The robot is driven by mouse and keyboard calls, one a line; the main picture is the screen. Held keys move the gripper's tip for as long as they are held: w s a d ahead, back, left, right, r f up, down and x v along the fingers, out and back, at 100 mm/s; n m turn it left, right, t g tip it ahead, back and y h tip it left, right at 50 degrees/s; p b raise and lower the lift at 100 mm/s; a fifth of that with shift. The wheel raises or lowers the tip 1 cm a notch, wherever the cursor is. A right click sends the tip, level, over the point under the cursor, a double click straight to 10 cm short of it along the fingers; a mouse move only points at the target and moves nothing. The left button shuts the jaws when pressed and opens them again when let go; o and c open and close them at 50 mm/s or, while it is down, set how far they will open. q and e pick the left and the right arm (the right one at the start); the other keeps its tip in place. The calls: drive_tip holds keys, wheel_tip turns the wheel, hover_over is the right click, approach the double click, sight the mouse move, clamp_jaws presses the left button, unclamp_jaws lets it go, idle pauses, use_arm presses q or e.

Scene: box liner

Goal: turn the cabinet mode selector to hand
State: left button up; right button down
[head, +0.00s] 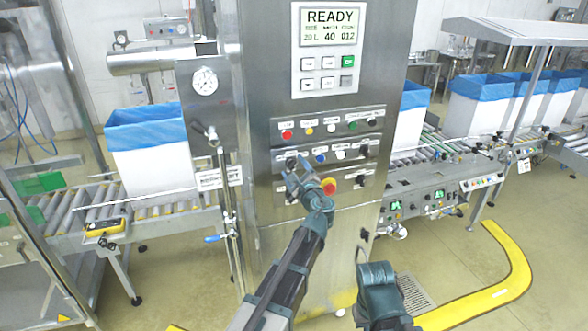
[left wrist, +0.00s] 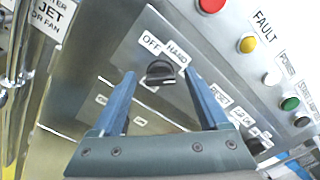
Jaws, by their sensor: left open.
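The cabinet (head: 259,112) is a steel column with a panel of buttons and switches. In the left wrist view the mode selector (left wrist: 161,71) is a black knob on a grey plate, with labels OFF (left wrist: 151,43) and HAND (left wrist: 177,53) above it. Its pointer direction is hard to tell. My left gripper (left wrist: 159,77) is open, its two blue fingers on either side of the knob in the picture; contact is not clear. In the head view my left gripper (head: 297,182) is in front of the lower switch row and partly hides it.
A display (head: 331,25) reads READY. Conveyors with blue-lined white boxes (head: 152,158) flank the cabinet. A valve pipe (head: 229,190) stands left of the panel.

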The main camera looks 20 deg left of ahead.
use_arm(q)
drive_tip(key=shift+w+a, duration=0.1)
drive_tip(key=shift+w, duration=0.05)
clamp_jaws()
idle(0.4)
drive_tip(key=n, duration=0.4)
drive_tip(key=shift+f+n, duration=0.1)
drive_tip(key=shift+n, duration=0.2)
drive_tip(key=shift+f+n, duration=0.1)
drive_tip(key=shift+n, duration=1.9)
unclamp_jaws()
